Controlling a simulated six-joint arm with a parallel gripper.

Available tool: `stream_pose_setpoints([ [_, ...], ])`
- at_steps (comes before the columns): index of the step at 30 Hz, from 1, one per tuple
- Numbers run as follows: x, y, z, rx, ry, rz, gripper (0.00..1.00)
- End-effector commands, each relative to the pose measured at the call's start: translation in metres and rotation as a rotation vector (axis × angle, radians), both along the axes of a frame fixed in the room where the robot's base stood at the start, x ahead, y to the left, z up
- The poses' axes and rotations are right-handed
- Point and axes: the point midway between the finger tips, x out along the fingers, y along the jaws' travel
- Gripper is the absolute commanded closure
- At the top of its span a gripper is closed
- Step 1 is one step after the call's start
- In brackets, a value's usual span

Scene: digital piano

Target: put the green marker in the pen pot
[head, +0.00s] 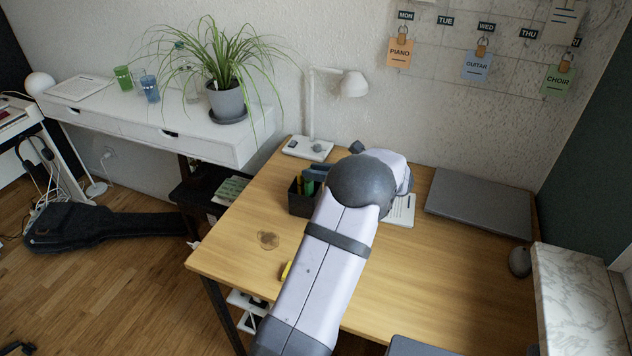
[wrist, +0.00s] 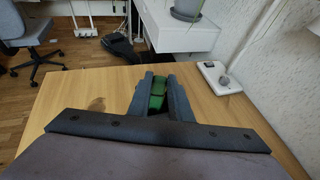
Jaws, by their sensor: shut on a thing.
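The green marker (wrist: 156,94) is between the two dark fingers of my gripper (wrist: 160,88) in the wrist view, and the fingers are shut on it. In the head view my gripper (head: 316,173) is just above and beside the black pen pot (head: 299,205), partly hidden behind my arm. Yellow and green show at the pot's mouth; I cannot tell whether the green there is the held marker. The pot is not clearly seen in the wrist view, so whether the marker's lower end is inside it is hidden.
A white lamp base (head: 307,148) stands behind the pot. A closed grey laptop (head: 478,203) and a mouse (head: 520,261) are at the right. A yellow object (head: 286,271) lies near the front edge. The desk around a brown ring stain (head: 268,239) is clear.

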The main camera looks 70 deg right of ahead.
Motion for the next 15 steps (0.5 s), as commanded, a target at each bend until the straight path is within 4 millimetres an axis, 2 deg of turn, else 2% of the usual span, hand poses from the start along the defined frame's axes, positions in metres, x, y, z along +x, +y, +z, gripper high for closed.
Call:
stream_pose_setpoints([
  [4, 0.0, 0.0, -0.009, 0.002, 0.0, 0.0, 1.0],
  [10, 0.0, 0.0, -0.032, 0.003, -0.001, 0.0, 1.0],
  [15, 0.0, 0.0, -0.039, 0.001, 0.0, 0.0, 1.0],
])
